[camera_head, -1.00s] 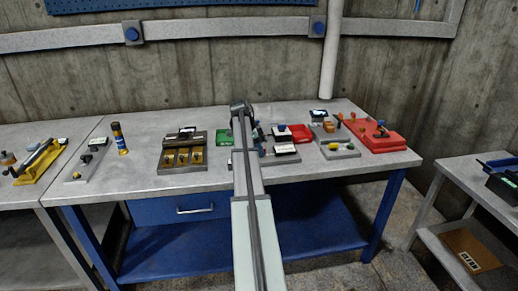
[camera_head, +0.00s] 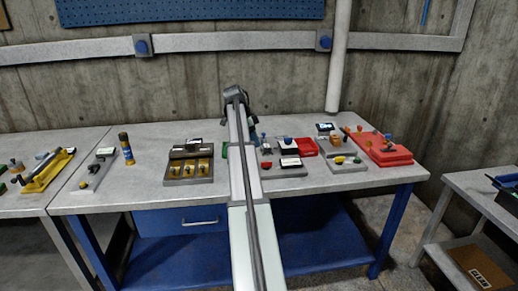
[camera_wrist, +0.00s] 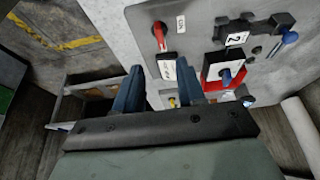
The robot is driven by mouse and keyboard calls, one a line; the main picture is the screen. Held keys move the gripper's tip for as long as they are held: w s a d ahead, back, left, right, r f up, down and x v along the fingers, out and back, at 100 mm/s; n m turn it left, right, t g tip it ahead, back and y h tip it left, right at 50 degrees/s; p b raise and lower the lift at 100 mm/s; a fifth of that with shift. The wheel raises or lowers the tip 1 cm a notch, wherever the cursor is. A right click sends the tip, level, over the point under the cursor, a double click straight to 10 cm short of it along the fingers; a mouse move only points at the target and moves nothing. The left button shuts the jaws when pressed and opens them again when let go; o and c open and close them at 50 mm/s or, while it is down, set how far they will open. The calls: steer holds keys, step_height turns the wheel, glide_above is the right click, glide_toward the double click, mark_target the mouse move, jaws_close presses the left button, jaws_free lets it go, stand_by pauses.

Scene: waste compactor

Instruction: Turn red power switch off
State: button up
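In the wrist view, a red switch handle (camera_wrist: 159,36) stands on a light grey panel (camera_wrist: 195,12), with a small white label beside it. It lies above and between my fingertips in the picture. My gripper (camera_wrist: 160,80) is open, its two dark blue fingers apart with nothing visible held between them. The gap between fingertips and switch cannot be judged. In the head view, my arm covers most of my gripper, above the middle of the workbench (camera_head: 120,185). A small red part (camera_head: 266,150) just right of the arm may be the switch.
A red-framed box with a blue knob (camera_wrist: 225,75) and a dark block marked 2 (camera_wrist: 236,39) sit right of the switch. A brass-fronted unit (camera_head: 188,170) stands left of my arm, a red tray (camera_head: 304,147) and red base (camera_head: 385,152) right.

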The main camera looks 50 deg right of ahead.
steer(key=shift+v, duration=1.05)
